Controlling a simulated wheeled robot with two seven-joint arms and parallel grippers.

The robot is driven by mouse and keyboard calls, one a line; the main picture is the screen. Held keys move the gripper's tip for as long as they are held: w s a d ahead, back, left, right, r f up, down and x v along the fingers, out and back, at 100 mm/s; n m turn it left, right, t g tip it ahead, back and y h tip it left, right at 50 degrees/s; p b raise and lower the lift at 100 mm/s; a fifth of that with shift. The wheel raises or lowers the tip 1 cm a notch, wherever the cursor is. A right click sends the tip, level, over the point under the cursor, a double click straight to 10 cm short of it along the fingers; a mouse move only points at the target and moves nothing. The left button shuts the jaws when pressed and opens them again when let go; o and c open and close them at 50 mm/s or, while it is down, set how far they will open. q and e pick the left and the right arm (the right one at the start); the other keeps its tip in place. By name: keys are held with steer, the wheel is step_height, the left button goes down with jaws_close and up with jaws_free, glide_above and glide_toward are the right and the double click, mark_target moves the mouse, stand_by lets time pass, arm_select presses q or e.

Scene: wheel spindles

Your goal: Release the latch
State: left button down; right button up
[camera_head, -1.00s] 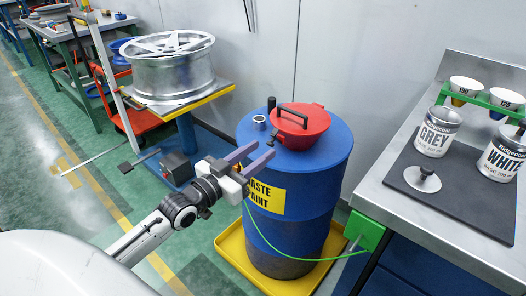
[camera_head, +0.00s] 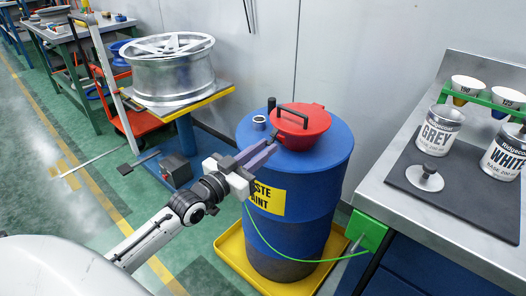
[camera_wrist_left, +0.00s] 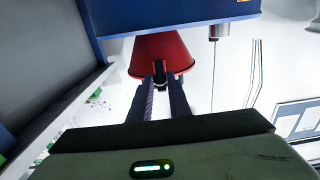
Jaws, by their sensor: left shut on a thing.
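A red funnel lid (camera_head: 312,125) with a black handle bar sits on top of the blue waste paint drum (camera_head: 322,195). The small dark latch (camera_head: 274,134) is at the lid's near-left edge. My left gripper (camera_head: 273,146) reaches over the drum's edge, its fingers close together on the latch. In the left wrist view the red lid (camera_wrist_left: 150,52) and the drum (camera_wrist_left: 180,15) appear upside down, and my left gripper (camera_wrist_left: 160,78) is shut at the lid's edge, mostly hiding the latch. My right gripper is not in view.
A small metal bung (camera_head: 259,122) and a dark post (camera_head: 271,104) stand on the drum top. The drum is in a yellow tray (camera_head: 232,250), with a green cable.

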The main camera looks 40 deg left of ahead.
arm_select(q)
step_height(320, 180, down, 2)
steer(key=t+b, duration=0.4)
steer(key=b, duration=0.4)
steer(key=shift+f+b, duration=0.15)
steer(key=shift+b, duration=0.15)
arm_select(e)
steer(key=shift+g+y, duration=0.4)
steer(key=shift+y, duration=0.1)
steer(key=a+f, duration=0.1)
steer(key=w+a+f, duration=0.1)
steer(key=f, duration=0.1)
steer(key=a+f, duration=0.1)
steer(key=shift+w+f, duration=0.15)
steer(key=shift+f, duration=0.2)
arm_select(q)
steer(key=c, duration=1.7)
jaws_free()
steer(key=shift+o, duration=0.2)
steer(key=shift+f+h, duration=0.1)
steer(key=shift+h, duration=0.3)
